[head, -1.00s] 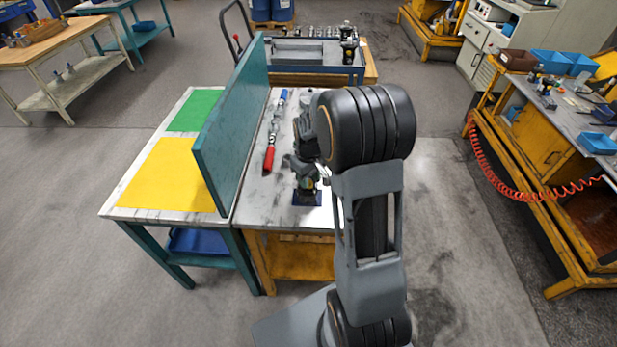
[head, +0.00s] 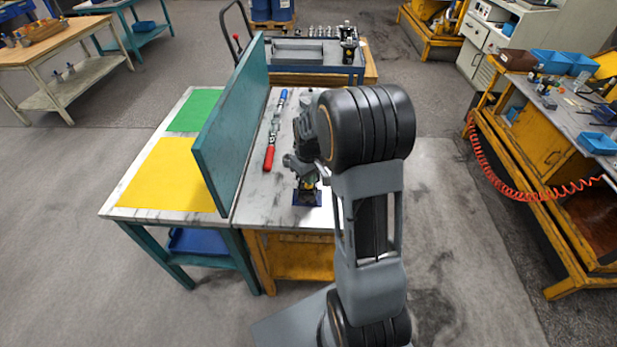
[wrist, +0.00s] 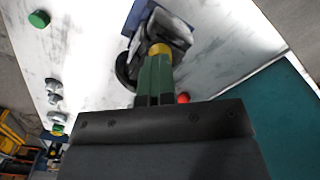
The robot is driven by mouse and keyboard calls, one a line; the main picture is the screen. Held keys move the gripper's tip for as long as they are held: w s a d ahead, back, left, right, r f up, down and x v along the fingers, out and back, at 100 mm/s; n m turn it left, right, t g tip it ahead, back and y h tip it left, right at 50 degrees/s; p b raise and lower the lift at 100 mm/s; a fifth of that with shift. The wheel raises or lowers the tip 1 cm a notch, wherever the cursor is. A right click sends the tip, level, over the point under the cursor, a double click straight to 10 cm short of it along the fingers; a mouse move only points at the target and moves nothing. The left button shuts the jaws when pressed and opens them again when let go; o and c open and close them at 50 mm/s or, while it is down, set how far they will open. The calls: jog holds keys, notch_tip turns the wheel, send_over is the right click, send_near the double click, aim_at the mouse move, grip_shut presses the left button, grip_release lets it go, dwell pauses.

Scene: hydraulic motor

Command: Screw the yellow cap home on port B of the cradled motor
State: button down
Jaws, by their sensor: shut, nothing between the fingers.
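The cradled motor (wrist: 177,28), a grey metal body, sits on a blue base (wrist: 139,16) in the wrist view. In the head view the blue base (head: 306,200) is near the front of the marble-topped bench. The yellow cap (wrist: 160,48) shows on the motor, right at the tips of my gripper (wrist: 159,58). My gripper's green fingers are together, with nothing visible between them. I cannot tell whether the tips touch the cap, nor how far it is seated. In the head view my gripper (head: 306,178) is over the motor, partly hidden by my arm.
A teal upright panel (head: 232,120) borders the bench on the left. A red-handled tool (head: 268,157) lies beside it. A green round part (wrist: 39,19) and several metal fittings (wrist: 54,97) stand on the bench in the wrist view. A red round thing (wrist: 183,98) shows near my fingers.

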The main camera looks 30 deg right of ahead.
jog(key=m, duration=0.3)
jog(key=shift+m, duration=0.3)
jog(key=c, duration=1.2)
grip_release()
jog(key=shift+r, duration=0.1)
jog(key=shift+r+p, duration=1.3)
jog(key=shift+r, duration=0.35)
